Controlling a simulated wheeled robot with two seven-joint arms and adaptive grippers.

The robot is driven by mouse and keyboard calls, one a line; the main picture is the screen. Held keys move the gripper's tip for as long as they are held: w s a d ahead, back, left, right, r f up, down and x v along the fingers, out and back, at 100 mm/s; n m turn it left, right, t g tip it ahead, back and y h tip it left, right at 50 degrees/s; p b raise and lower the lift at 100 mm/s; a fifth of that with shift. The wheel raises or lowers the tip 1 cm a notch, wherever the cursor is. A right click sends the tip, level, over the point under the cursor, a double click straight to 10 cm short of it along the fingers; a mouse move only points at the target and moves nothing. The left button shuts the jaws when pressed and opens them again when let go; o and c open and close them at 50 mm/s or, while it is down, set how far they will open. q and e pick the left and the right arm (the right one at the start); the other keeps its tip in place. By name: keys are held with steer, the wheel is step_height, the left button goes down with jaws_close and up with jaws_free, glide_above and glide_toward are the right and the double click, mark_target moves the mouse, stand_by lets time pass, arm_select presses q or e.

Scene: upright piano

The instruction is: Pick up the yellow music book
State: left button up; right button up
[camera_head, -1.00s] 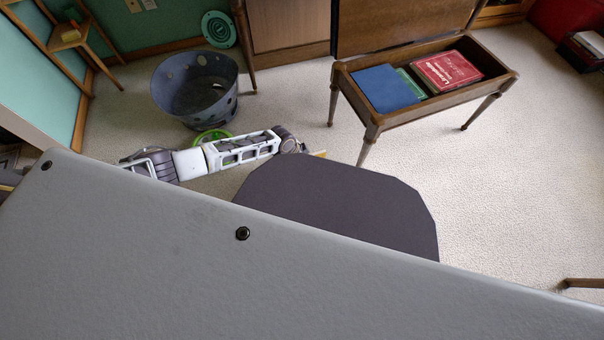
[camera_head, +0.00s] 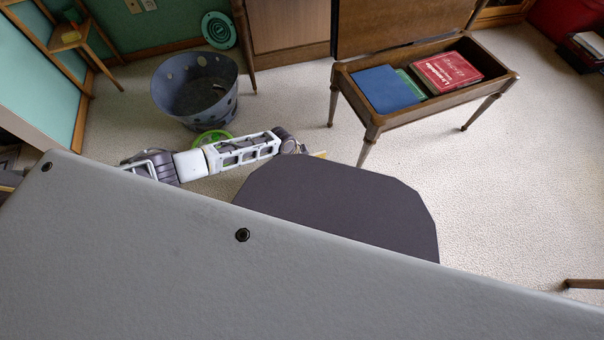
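A small sliver of yellow (camera_head: 319,154) shows just past the end of my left arm, above the dark rounded shape. It may be part of the yellow music book; too little shows to be sure. My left arm comes in from the left, low over the floor, and its end is by that sliver. The fingers of my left gripper cannot be made out. My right gripper is not in view.
An open piano bench (camera_head: 447,104) holds a blue book (camera_head: 386,89), a green book (camera_head: 411,84) and a red book (camera_head: 447,72). A grey perforated bin (camera_head: 195,90) stands behind my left arm, with a green ring (camera_head: 213,137) near it.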

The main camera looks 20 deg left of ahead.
arm_select(q)
steer(key=shift+c, duration=0.5)
jaws_close()
